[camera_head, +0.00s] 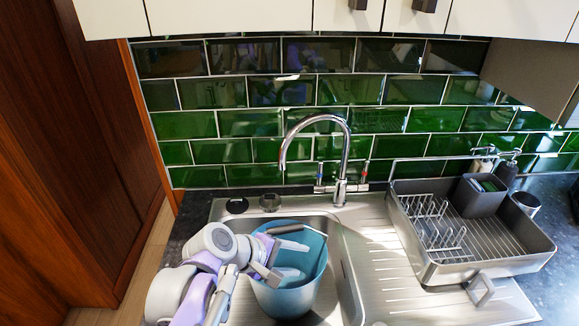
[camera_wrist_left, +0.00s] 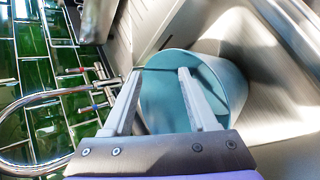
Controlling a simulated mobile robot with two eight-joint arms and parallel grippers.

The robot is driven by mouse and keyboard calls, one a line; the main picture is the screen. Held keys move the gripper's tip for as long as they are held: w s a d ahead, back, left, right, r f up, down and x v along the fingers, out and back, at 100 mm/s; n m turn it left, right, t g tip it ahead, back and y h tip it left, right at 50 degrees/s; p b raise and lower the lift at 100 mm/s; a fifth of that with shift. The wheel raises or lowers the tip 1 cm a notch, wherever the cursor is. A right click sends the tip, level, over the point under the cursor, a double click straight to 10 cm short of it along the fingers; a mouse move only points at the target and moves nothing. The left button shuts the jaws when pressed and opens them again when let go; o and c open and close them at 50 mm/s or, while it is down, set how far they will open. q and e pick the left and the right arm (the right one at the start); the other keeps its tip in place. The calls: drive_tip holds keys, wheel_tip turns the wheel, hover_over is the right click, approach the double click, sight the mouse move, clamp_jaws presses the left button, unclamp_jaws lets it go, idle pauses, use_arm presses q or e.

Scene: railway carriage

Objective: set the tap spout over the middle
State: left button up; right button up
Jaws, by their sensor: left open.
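The chrome tap (camera_head: 341,160) stands behind the sink (camera_head: 345,265), with small lever handles at its base. Its arched spout (camera_head: 318,118) swings to the left, and its tip hangs at the back, above and behind the blue bucket (camera_head: 285,299) in the basin. My left gripper (camera_head: 290,258) is open and empty over the bucket's mouth, in front of and below the spout, apart from it. In the left wrist view the fingers (camera_wrist_left: 160,74) are spread before the bucket (camera_wrist_left: 215,90), and the spout (camera_wrist_left: 40,98) curves at the left. My right gripper is out of view.
A dish rack (camera_head: 470,240) with a grey caddy (camera_head: 477,195) stands on the drainer at the right. Two dark round pieces lie behind the basin. Green tiles (camera_head: 240,120) back the counter, and cupboards hang above. A wooden panel (camera_head: 75,130) closes off the left.

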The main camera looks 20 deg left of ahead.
use_arm(q)
drive_tip(key=w+a+r+n+t+h+b, duration=0.2)
drive_tip(key=w+a+r+n+t+b, duration=0.2)
drive_tip(key=w+a+r+n+t, duration=0.7)
drive_tip(key=w+n+g, duration=0.2)
drive_tip(key=w+n, duration=0.2)
drive_tip(key=w, duration=0.7)
drive_tip(key=shift+w+d+n+g, duration=0.3)
drive_tip(key=shift+d+n+g, duration=0.1)
drive_tip(key=shift+d, duration=0.05)
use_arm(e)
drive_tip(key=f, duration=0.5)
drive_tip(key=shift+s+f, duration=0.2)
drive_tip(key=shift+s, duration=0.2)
use_arm(q)
clamp_jaws()
